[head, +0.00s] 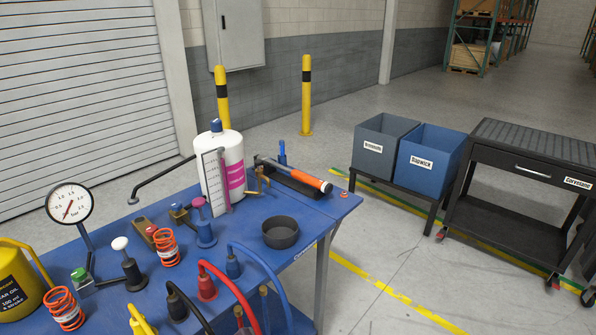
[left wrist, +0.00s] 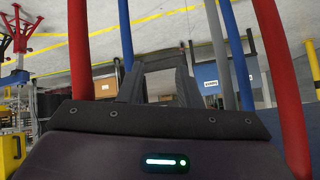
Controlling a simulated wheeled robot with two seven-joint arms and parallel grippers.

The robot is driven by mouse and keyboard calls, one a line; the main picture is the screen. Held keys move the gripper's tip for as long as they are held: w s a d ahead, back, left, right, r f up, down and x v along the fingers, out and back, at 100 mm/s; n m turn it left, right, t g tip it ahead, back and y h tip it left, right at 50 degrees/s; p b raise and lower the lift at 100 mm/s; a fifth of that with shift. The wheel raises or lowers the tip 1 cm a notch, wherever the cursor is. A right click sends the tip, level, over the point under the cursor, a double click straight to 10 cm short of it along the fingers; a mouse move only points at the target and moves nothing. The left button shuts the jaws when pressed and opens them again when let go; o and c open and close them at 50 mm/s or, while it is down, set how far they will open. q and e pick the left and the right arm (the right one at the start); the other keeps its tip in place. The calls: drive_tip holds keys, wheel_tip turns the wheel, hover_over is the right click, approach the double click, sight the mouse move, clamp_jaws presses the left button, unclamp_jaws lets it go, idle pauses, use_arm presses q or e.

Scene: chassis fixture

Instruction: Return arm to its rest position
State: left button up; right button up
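My left gripper (left wrist: 160,85) shows in the left wrist view as two dark fingers standing apart above the dark wrist housing. I see nothing held between them. No arm or gripper of mine shows in the head view. My right gripper is in neither view.
The blue table (head: 270,205) holds a white canister (head: 222,160), a dark bowl (head: 280,232), a gauge (head: 69,203), orange springs (head: 166,247) and curved hoses (head: 207,287). Beyond it stand a grey bin (head: 380,142), a blue bin (head: 430,160) and a black cart (head: 520,165). Red and blue bars (left wrist: 80,50) cross the left wrist view.

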use_arm(q)
drive_tip(key=s+a+f+n+g+y, duration=0.1)
drive_tip(key=s+a+f+n+y, duration=0.4)
drive_tip(key=s+f, duration=0.8)
drive_tip(key=s+a+f+n+g+y, duration=0.1)
drive_tip(key=s+a+f+n+g, duration=0.15)
drive_tip(key=s+a+f, duration=0.8)
drive_tip(key=s+f+n+g, duration=0.1)
drive_tip(key=s+f, duration=0.1)
drive_tip(key=s, duration=0.9)
drive_tip(key=s+f+n+y+b, duration=0.1)
drive_tip(key=s+f+n, duration=0.1)
drive_tip(key=s, duration=0.9)
drive_tip(key=shift+s+f+g, duration=0.2)
drive_tip(key=shift+f+g, duration=0.15)
drive_tip(key=shift+f, duration=0.35)
